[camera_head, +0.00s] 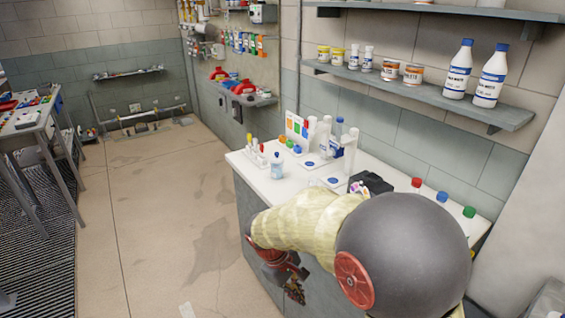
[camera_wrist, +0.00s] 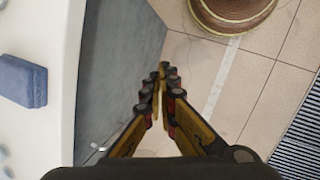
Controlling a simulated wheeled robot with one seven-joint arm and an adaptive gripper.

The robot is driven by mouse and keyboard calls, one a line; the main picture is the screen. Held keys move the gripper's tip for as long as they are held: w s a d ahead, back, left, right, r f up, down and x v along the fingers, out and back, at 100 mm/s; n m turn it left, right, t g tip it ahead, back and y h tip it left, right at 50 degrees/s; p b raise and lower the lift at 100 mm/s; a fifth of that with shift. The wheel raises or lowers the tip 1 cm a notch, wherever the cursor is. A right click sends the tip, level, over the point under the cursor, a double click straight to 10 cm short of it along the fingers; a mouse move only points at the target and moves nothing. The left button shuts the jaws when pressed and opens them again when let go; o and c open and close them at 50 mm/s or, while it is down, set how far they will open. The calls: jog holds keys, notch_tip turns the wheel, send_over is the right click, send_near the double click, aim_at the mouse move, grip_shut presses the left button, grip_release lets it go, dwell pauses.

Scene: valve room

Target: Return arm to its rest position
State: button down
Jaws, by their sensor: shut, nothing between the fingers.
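My arm, with a cream sleeve and a grey ball-shaped joint, reaches across the lower right of the head view. My gripper (camera_head: 294,291) hangs low beside the grey front of the counter, pointing down toward the floor and partly hidden by the arm. In the wrist view the two yellow and black fingers (camera_wrist: 162,92) meet at their tips with nothing between them. The tips are over the tiled floor near the counter's grey side. They touch nothing that I can see.
The white counter (camera_head: 248,159) stands close by, with a small bottle (camera_head: 277,166), racks and red, blue and green capped bottles on it. A wall shelf (camera_head: 430,91) holds bottles and tins above. A workbench (camera_head: 30,125) stands far left. The floor (camera_head: 150,220) between is open.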

jog(key=s+d+r+m+t+y, duration=0.2)
jog(key=s+d+r+m, duration=0.3)
jog(key=s+r, duration=0.5)
jog(key=s+d+r+m+t+y, duration=0.1)
jog(key=s+d+r+m+t, duration=0.2)
jog(key=s+d+r, duration=0.6)
jog(key=shift+s+d+r+m+t+y, duration=0.3)
jog(key=shift+s+r+m+t+y, duration=0.2)
jog(key=shift+m, duration=0.4)
